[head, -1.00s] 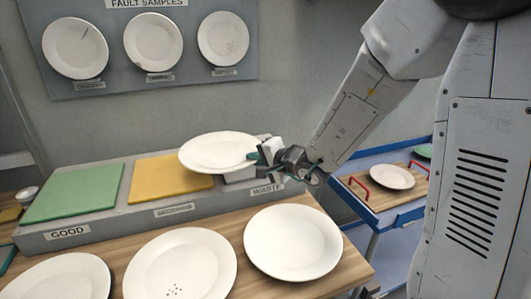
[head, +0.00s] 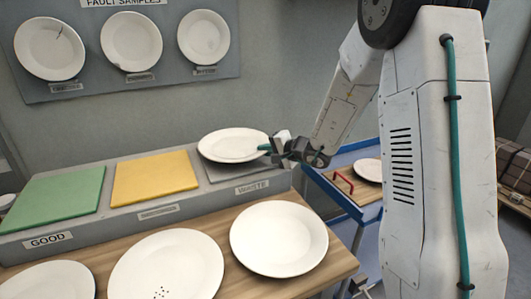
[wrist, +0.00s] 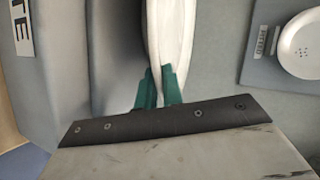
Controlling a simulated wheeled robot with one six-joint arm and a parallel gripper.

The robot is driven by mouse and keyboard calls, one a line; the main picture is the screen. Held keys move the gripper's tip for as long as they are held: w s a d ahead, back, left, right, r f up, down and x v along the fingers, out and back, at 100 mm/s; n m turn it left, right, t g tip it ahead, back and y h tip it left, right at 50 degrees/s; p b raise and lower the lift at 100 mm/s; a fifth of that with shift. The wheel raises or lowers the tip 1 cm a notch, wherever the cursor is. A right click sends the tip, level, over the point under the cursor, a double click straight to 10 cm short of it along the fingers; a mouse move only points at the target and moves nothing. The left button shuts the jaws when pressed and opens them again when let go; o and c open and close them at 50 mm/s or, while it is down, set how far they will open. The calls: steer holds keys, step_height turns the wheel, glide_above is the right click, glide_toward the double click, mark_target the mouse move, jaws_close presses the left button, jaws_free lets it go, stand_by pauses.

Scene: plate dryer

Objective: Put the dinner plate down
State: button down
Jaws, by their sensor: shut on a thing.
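My gripper (head: 268,148) is shut on the rim of a white dinner plate (head: 230,143). The plate is roughly level, at or just above the grey pad (head: 228,173) behind the WASTE label. I cannot tell whether it touches the pad. In the wrist view the green fingertips (wrist: 158,88) pinch the plate (wrist: 166,35), which shows nearly edge-on. The plate hides most of the grey pad.
A yellow pad (head: 155,178) and a green pad (head: 52,198) behind the GOOD label share the raised grey shelf. Several white plates lie on the wooden table in front, including a right one (head: 279,238) and a speckled one (head: 165,268). Sample plates hang behind.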

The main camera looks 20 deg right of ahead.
steer(key=shift+f, duration=0.3)
steer(key=c, duration=1.8)
jaws_free()
steer(key=shift+f, duration=0.1)
